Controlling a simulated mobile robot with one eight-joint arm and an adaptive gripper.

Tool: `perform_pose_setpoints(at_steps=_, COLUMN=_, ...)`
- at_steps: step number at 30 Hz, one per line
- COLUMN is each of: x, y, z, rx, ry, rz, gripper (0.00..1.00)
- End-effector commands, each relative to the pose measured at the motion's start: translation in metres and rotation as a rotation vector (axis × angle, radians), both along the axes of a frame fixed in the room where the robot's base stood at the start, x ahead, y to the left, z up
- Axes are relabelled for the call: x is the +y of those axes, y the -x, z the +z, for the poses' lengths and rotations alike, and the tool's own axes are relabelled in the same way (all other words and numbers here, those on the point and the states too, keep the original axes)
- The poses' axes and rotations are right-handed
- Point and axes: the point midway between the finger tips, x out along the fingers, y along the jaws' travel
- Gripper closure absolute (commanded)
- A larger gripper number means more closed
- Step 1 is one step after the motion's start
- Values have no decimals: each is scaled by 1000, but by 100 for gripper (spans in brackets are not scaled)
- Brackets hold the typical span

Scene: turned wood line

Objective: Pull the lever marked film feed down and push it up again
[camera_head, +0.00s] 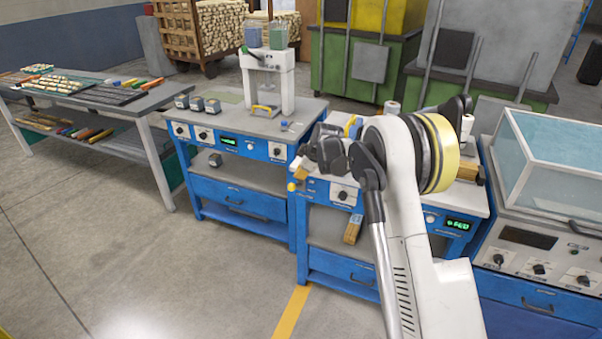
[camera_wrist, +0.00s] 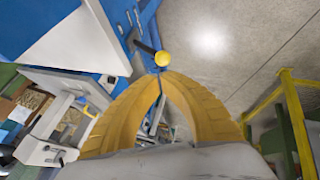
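A lever with a round yellow knob (camera_wrist: 162,58) and a short dark shaft sticks out from the front of a blue workstation. The knob also shows in the head view (camera_head: 292,186), at the left front corner of the middle bench. No film feed marking is readable. My gripper (camera_wrist: 161,75) has yellow fingers whose tips meet, with a narrow gap lower between them. The tips are right beside the knob, with the whole knob visible beyond them; I cannot tell whether they touch. In the head view my gripper (camera_head: 299,168) is just above the knob, partly hidden by my wrist.
The left blue bench (camera_head: 240,190) carries a white press (camera_head: 268,75). A dark knob (camera_head: 343,195) is on the middle bench's panel, near the lever. A glass-topped machine (camera_head: 550,165) stands at the right. Open floor (camera_head: 140,250) lies in front.

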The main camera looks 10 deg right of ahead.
Motion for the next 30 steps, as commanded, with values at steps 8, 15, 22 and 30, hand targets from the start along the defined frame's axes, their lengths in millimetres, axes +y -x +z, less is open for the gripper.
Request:
perform_pose_setpoints(at_steps=8, x=11, y=-30, z=-49, rx=0, ry=-1, rz=-1, gripper=100)
perform_pose_setpoints(at_steps=15, x=15, y=-43, z=-66, rx=0, ry=-1, rz=-1, gripper=100)
perform_pose_setpoints(at_steps=22, x=15, y=-44, z=-67, rx=0, ry=-1, rz=-1, gripper=100)
perform_pose_setpoints(at_steps=30, x=16, y=-45, z=-68, rx=-5, ry=3, rz=-1, gripper=100)
